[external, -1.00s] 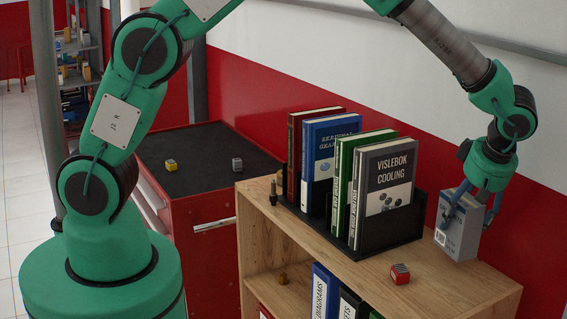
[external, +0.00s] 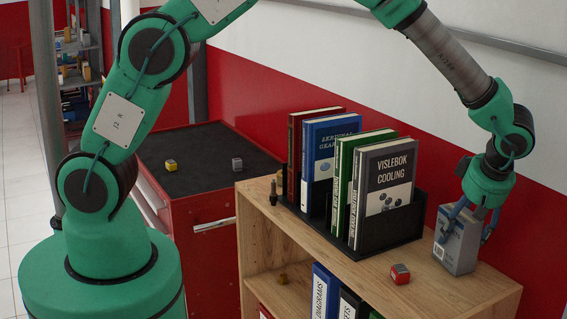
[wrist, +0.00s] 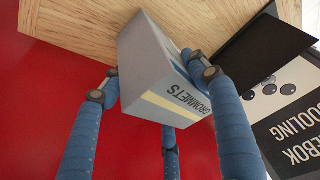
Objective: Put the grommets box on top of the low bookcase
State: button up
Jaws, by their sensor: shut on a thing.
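The grommets box (external: 458,246) is a grey box with a pale label, at the right end of the low bookcase (external: 450,293). In the external view its base is at the wooden top; I cannot tell whether it touches. My gripper (external: 466,222) is shut on the box from above. In the wrist view the box (wrist: 165,75) shows the word GROMMETS and sits between my blue fingers (wrist: 160,95), with the wooden top (wrist: 70,22) beyond it.
A black book holder (external: 395,252) with several upright books stands left of the box. A small red box (external: 400,274) lies near the front edge. A dark peg-like object (external: 273,193) stands at the left end. The red wall (external: 530,230) is close behind.

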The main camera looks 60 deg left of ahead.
jog(key=shift+f, duration=0.15)
jog(key=o, duration=1.4)
jog(key=shift+r, duration=0.2)
jog(key=b+v, duration=0.1)
jog(key=v, duration=1)
jog(key=shift+s+d+r, duration=0.1)
jog(key=shift+d+r, duration=0.1)
jog(key=shift+r, duration=0.25)
